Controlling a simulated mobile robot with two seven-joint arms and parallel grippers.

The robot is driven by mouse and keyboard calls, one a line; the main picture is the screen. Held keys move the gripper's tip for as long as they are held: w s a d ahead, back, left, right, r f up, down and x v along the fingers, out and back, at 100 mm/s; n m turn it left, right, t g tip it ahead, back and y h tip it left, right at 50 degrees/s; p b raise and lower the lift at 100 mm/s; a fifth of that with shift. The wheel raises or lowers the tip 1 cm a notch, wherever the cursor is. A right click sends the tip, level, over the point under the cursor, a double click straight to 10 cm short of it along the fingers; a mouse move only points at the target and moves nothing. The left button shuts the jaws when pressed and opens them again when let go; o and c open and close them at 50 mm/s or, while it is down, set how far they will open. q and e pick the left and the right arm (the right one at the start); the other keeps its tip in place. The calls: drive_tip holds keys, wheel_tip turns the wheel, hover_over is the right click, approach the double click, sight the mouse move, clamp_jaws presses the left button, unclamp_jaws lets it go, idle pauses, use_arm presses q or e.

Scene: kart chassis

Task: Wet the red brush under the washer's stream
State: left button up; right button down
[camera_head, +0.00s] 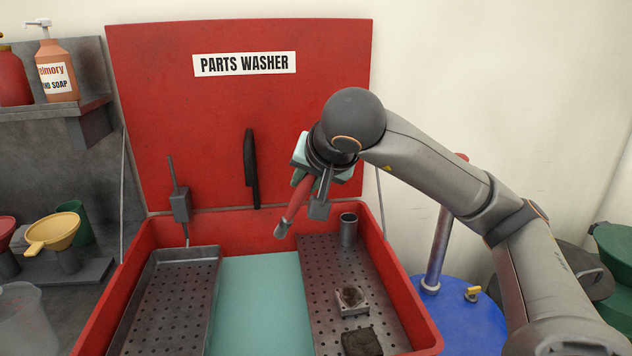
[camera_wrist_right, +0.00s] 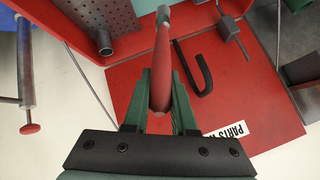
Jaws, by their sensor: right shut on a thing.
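My right gripper (camera_head: 310,186) is shut on the red brush (camera_head: 298,203) and holds it above the right part of the washer. The brush slants down to the left, and its pale tip (camera_head: 283,228) hangs over the basin. In the right wrist view its red handle (camera_wrist_right: 162,70) runs between the green fingers (camera_wrist_right: 160,104). The red parts washer (camera_head: 412,309) has its lid (camera_head: 160,90) raised. A black hooked spout (camera_head: 251,170) is in front of the lid, left of the brush; it also shows in the wrist view (camera_wrist_right: 194,72). No stream is visible. My left gripper is not in view.
Perforated trays stand left (camera_head: 160,310) and right (camera_head: 318,300) of the teal basin floor (camera_head: 258,300). The right tray holds a metal cup (camera_head: 348,229), a square metal part (camera_head: 351,300) and a dark block (camera_head: 361,342). A grey box with a rod (camera_head: 181,204) is at the lid's lower left.

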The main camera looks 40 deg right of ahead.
use_arm(q)
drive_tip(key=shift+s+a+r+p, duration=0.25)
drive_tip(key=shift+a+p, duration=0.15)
drive_tip(key=shift+p, duration=0.15)
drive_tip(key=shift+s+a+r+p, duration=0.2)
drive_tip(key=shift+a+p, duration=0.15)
drive_tip(key=shift+p, duration=0.2)
use_arm(e)
drive_tip(key=w+f, duration=0.2)
drive_tip(key=w, duration=0.8)
drive_tip(key=shift+w+a, duration=0.25)
drive_tip(key=shift+w, duration=0.05)
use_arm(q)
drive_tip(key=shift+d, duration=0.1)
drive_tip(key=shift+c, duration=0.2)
